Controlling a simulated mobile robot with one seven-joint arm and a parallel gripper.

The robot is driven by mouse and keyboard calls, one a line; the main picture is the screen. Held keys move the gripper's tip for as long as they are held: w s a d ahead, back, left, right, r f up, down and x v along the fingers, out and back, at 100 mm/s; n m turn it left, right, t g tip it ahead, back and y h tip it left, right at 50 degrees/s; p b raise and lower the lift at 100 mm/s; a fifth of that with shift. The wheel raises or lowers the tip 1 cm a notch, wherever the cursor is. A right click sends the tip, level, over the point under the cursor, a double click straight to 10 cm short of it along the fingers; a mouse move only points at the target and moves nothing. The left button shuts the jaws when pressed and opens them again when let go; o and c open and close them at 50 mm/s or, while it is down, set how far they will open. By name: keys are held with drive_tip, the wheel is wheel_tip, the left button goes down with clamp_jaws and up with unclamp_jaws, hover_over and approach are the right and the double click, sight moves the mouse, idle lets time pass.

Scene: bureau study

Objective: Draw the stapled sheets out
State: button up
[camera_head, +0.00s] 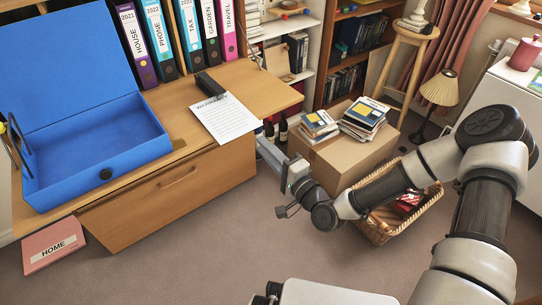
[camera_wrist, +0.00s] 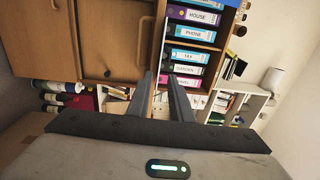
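The white printed sheets (camera_head: 225,122) lie flat on the wooden desk, their near edge reaching over its front edge. A black stapler-like object (camera_head: 208,84) sits at their far end; I cannot tell whether it rests on them. No staple is discernible. My gripper (camera_head: 262,143) is just off the near right corner of the sheets, fingers pointing at the desk edge. In the wrist view my gripper (camera_wrist: 160,75) has its two fingers apart. A thin pale line (camera_wrist: 158,50) runs between them, perhaps the sheets edge-on; I see no contact.
An open blue box (camera_head: 95,150) stands left on the desk (camera_head: 275,90), with several binders (camera_head: 185,40) behind. A cardboard box (camera_head: 335,155) with books and a wicker basket (camera_head: 375,230) stand right, near my arm. Carpet is clear in front.

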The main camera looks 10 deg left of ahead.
drive_tip(key=b+x, duration=0.1)
drive_tip(key=x, duration=0.6)
drive_tip(key=shift+w+a, duration=0.2)
drive_tip(key=shift+a, duration=0.1)
drive_tip(key=shift+f, duration=0.1)
clamp_jaws()
drive_tip(key=shift+r, duration=0.2)
drive_tip(key=shift+s+d, duration=0.1)
drive_tip(key=shift+d, duration=0.05)
drive_tip(key=v, duration=0.9)
drive_tip(key=shift+s+d+r, duration=0.25)
drive_tip(key=shift+d+r, duration=0.05)
idle(1.1)
